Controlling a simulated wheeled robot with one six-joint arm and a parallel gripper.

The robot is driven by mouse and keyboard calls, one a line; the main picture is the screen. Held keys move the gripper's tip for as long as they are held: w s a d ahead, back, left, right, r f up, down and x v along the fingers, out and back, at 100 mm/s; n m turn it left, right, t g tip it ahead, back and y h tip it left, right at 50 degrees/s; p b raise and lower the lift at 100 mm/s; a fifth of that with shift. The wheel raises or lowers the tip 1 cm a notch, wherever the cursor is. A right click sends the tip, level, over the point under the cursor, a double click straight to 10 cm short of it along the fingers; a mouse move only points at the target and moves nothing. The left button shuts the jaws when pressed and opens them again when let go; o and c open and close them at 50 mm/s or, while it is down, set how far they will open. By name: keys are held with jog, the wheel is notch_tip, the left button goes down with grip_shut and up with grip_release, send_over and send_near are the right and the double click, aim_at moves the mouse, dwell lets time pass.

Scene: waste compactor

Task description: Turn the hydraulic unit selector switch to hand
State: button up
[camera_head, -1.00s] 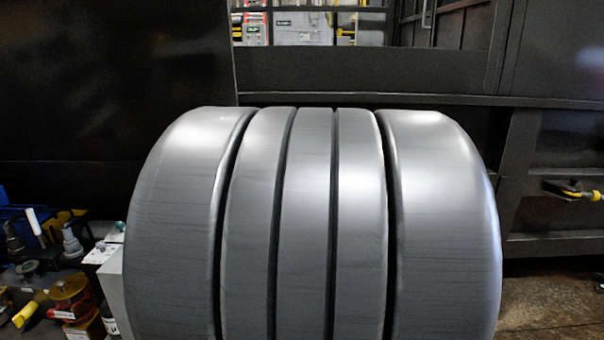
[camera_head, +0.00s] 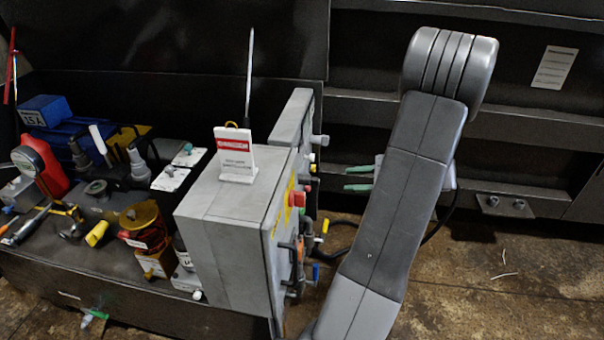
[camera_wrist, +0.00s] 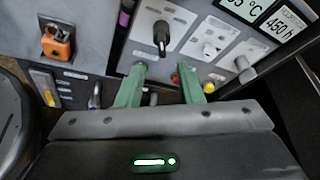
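A black selector knob (camera_wrist: 160,38) sits on a light grey plate on the control panel in the wrist view. Its labels are too small to read, so I cannot tell its position or confirm that it is the hydraulic unit's. My gripper (camera_wrist: 161,66) has two green fingers spread apart with nothing between them. The fingertips are just below the knob in the picture, apparently short of it. In the head view my gripper (camera_head: 347,178) points left at the panel side of the grey control box (camera_head: 225,235); the panel face is seen almost edge-on there.
The panel also carries an orange padlock-like part (camera_wrist: 57,45), a red button (camera_wrist: 175,79), a yellow button (camera_wrist: 208,87), another knob (camera_wrist: 245,68) and displays (camera_wrist: 285,28). A danger sign (camera_head: 237,155) stands on the box. Tools crowd the bench at left. Floor is open at right.

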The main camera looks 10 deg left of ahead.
aim_at(310, 180)
jog(key=b+x, duration=0.3)
jog(key=x, duration=1)
jog(key=shift+w+a+f, duration=0.1)
jog(key=shift+w+a, duration=0.1)
jog(key=shift+a, duration=0.15)
jog(key=shift+c, duration=0.2)
